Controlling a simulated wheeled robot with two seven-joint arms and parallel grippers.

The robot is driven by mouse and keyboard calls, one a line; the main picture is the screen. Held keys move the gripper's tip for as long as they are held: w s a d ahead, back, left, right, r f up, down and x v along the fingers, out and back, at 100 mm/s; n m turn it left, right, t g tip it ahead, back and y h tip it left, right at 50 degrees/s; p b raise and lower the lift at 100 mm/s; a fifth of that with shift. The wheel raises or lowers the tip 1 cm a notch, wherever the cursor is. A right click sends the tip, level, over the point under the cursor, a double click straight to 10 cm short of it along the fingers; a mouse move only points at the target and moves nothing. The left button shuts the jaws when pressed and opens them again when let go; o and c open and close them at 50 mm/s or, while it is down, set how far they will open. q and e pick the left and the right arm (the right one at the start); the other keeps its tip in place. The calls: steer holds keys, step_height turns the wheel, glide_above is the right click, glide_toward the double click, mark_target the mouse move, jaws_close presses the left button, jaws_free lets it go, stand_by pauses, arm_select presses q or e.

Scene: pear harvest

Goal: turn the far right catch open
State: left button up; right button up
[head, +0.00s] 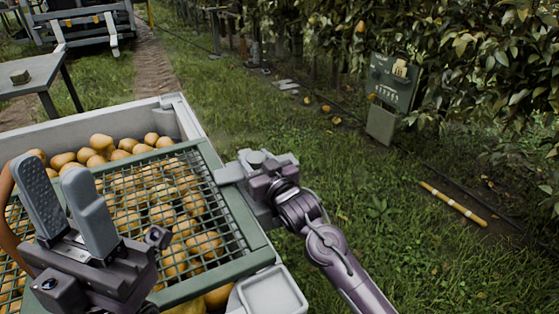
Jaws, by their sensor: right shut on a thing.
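A pale crate (190,118) full of yellow-brown pears (103,144) stands at the lower left, with a green-framed mesh lid (240,232) over most of it. My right gripper (242,170) is at the lid's far right edge, its arm coming in from the lower right. It is shut on the far right catch, which the fingers mostly hide, so its turn angle cannot be told. My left gripper (74,212) hovers over the near left of the lid, its two grey fingers apart and empty.
A small grey tray (270,293) sits at the crate's near right side. A grey table (28,73) stands at the upper left. A green box (393,82) stands by the trees, and a yellow-white pole (453,203) lies on the ground. Open grass lies right of the crate.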

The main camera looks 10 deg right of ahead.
steer(key=shift+d+f, duration=0.1)
steer(key=o, duration=1.4)
steer(key=shift+p+v, duration=1.15)
steer(key=shift+v, duration=2.75)
